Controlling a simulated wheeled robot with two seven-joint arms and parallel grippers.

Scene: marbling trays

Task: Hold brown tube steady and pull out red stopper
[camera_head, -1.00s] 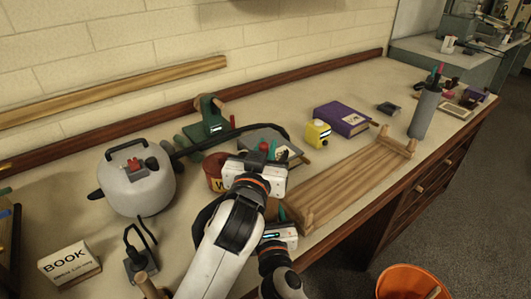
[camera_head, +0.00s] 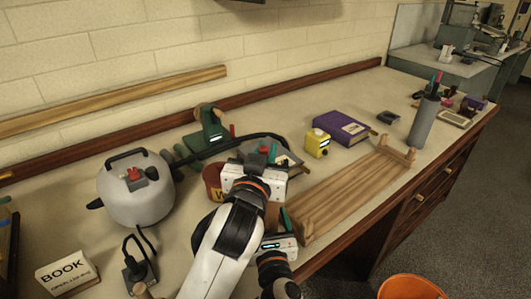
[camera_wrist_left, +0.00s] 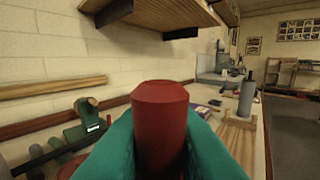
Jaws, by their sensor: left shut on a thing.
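My left gripper (camera_head: 262,154) is shut on a red stopper (camera_wrist_left: 161,125). In the left wrist view the stopper stands upright between the two teal fingers, with its top and front showing. In the head view only a little red shows between the fingertips. A brown tube (camera_head: 272,213) shows in part below the left gripper's white body; most of it is hidden, and I cannot tell whether the stopper is still in it. My right gripper (camera_head: 284,220) is lower, beside the tube. One teal finger shows there, and its grip on the tube is hidden.
A reddish pot (camera_head: 213,180) and a grey kettle-like vessel (camera_head: 135,195) stand left of my grippers. A wooden rack (camera_head: 350,190) lies close on the right. A yellow box (camera_head: 317,144), purple book (camera_head: 342,128) and grey cylinder (camera_head: 424,122) stand beyond. An orange bucket (camera_head: 411,289) is below the bench.

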